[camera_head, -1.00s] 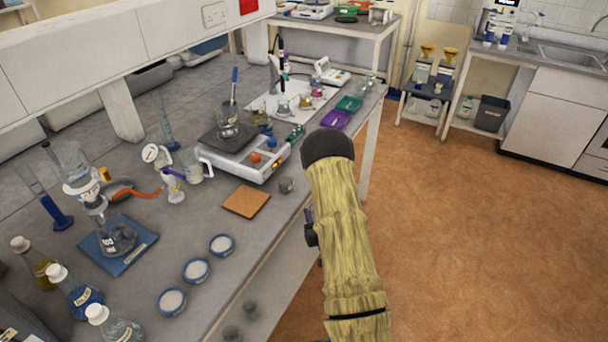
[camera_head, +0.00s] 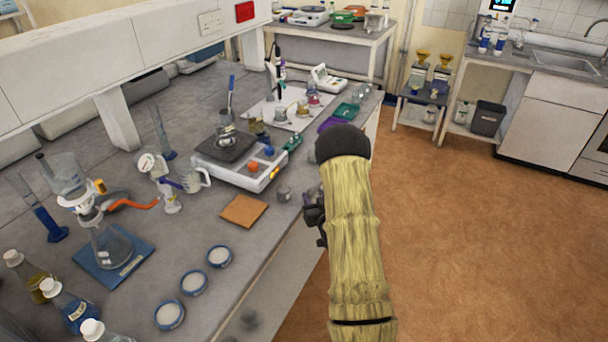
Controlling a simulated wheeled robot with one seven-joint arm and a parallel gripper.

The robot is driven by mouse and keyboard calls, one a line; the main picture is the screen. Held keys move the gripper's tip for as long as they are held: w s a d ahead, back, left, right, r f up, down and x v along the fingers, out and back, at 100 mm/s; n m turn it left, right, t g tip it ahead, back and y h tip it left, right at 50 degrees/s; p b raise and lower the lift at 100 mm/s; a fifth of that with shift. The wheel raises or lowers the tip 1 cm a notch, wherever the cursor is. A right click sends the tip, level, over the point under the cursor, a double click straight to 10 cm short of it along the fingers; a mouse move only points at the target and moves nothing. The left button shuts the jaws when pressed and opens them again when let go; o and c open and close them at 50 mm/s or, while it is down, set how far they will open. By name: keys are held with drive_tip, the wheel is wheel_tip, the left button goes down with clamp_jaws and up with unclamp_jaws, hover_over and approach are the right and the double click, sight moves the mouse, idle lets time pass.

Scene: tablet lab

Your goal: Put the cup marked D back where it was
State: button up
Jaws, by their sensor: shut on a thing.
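My gripper (camera_head: 314,213) shows as dark parts at the left side of my yellow-sleeved arm, just off the bench's front edge. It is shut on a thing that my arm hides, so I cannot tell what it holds. Small cups (camera_head: 281,115) with coloured contents stand on a white sheet (camera_head: 270,105) towards the back of the bench. No letter D is readable on any of them.
The bench (camera_head: 225,285) holds a hotplate (camera_head: 240,165) with a beaker, an orange-brown mat (camera_head: 243,211), several round dishes (camera_head: 194,283), and a flask on a blue mat (camera_head: 112,258). Purple and green trays (camera_head: 345,112) lie near the far edge. The brown floor (camera_head: 470,240) at right is clear.

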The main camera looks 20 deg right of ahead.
sight(304, 181)
drive_tip(key=w, duration=0.2)
drive_tip(key=w+p, duration=0.1)
drive_tip(key=w, duration=0.2)
drive_tip(key=w+d, duration=0.1)
drive_tip(key=w, duration=0.1)
drive_tip(key=shift+w, duration=0.15)
drive_tip(key=w+p, duration=0.1)
drive_tip(key=w, duration=0.3)
drive_tip(key=shift+d+p, duration=0.2)
drive_tip(key=shift+p, duration=0.15)
drive_tip(key=shift+w+d+p, duration=0.1)
drive_tip(key=shift+w+p, duration=0.1)
drive_tip(key=shift+p, duration=0.15)
drive_tip(key=shift+s+f, duration=0.1)
drive_tip(key=shift+f, duration=0.2)
drive_tip(key=shift+f, duration=0.15)
drive_tip(key=o, duration=0.9)
drive_tip(key=shift+r, duration=0.2)
